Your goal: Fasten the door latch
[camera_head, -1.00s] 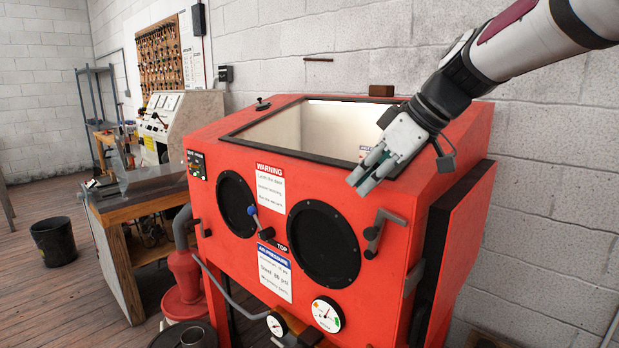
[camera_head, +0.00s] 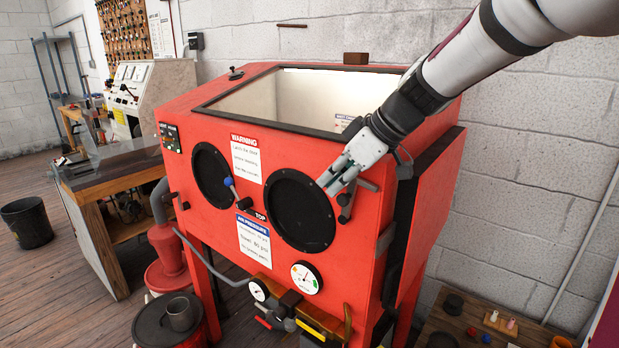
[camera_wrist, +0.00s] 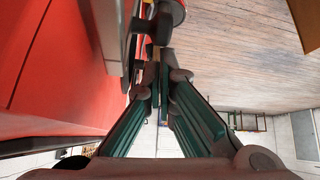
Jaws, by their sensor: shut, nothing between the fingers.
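The red blasting cabinet (camera_head: 225,150) fills the middle of the head view. Its right side door (camera_head: 440,190) has a dark edge and appears to stand slightly out from the body. A dark lever latch (camera_head: 345,207) with a grey arm is on the right of the front face, partly hidden by my gripper. My gripper (camera_head: 328,187) is shut and empty, its tips in front of the face between the right glove port and this lever. In the wrist view, my fingertips (camera_wrist: 160,62) are beside dark and grey hardware (camera_wrist: 148,28); contact is unclear.
A grey bracket (camera_head: 386,240) projects near the cabinet's right front edge. Gauges (camera_head: 305,278) and fittings sit below. A low wooden table (camera_head: 480,330) with small parts is at lower right. A workbench (camera_head: 115,180) and bucket (camera_head: 27,222) are left.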

